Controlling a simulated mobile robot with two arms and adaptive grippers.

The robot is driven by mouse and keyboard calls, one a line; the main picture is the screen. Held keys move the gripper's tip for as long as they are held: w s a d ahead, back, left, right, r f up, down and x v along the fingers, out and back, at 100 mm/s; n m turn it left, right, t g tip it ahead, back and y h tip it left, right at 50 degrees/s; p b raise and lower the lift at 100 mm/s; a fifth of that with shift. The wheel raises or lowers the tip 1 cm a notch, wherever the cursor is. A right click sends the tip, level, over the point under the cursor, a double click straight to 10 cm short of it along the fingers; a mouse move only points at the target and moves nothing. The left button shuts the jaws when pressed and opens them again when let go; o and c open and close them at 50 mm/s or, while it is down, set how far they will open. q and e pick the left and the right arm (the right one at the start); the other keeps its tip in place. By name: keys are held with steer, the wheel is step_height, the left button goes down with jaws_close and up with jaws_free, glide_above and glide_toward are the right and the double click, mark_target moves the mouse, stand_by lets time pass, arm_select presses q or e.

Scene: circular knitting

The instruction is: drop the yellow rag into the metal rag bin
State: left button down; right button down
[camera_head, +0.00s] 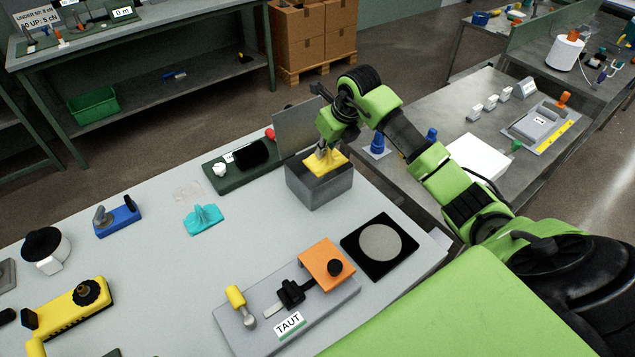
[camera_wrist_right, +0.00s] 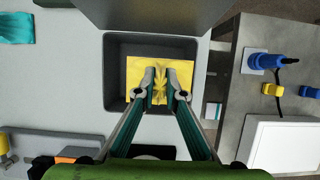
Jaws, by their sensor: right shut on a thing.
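The yellow rag (camera_head: 325,162) is at the mouth of the metal rag bin (camera_head: 318,191), whose lid (camera_head: 298,128) stands open at the back. My right gripper (camera_head: 324,148) is over the bin, shut on the rag. In the right wrist view the rag (camera_wrist_right: 150,78) is bunched between the fingertips of the right gripper (camera_wrist_right: 160,82) and lies within the outline of the bin's rim (camera_wrist_right: 112,75). How far the rag hangs below the rim cannot be told. My left gripper is not in view.
A teal cloth (camera_head: 203,218) lies on the grey table left of the bin. A dark green tray (camera_head: 240,165) with a black item is close behind it. A black square with a grey disc (camera_head: 380,243) and an orange block (camera_head: 327,264) are in front.

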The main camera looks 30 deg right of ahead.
steer(key=shift+f, duration=0.3)
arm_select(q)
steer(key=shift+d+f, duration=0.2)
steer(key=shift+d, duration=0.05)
arm_select(e)
steer(key=c, duration=2)
jaws_free()
steer(key=shift+r, duration=0.1)
steer(key=shift+s+r, duration=0.1)
steer(key=shift+r, duration=0.1)
steer(key=v, duration=1.1)
steer(key=shift+s+r, duration=0.1)
steer(key=shift+r, duration=0.15)
